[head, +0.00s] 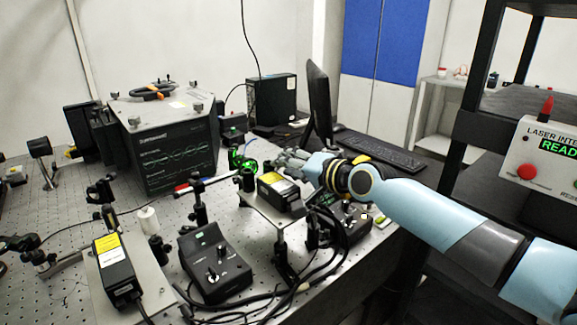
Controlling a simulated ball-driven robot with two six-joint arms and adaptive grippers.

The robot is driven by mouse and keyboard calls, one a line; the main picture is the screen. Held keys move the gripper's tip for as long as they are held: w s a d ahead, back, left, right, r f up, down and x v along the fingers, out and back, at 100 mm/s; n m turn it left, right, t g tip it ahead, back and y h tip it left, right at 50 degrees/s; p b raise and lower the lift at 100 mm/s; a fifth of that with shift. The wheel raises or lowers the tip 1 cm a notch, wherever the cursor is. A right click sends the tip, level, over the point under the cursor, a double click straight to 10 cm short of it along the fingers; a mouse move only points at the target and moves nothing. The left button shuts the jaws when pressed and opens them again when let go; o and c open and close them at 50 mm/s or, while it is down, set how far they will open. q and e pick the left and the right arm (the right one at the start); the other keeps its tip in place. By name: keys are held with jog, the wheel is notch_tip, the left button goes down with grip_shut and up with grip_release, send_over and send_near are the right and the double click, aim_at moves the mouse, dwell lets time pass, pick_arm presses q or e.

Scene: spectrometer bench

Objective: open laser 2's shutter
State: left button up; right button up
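Two black laser heads with yellow and white labels are in the head view. One laser head (283,194) sits on a raised plate in the middle, and the other laser head (116,266) sits on a plate at the lower left. I cannot read which is laser 2, and I cannot make out a shutter on either. My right gripper (292,157) is just behind and above the middle laser head, with its arm coming from the right. Its grey fingers are small and partly hidden, so their opening is unclear. My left gripper is not in view.
A black control box (214,262) with knobs stands between the lasers; a second control box (350,218) is under my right arm. Cables loop between them. A large instrument (170,140), a monitor (318,100) and a keyboard (380,148) stand behind. An interlock panel (545,150) reads READY.

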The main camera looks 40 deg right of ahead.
jog(key=v, duration=1.2)
dwell(0.5)
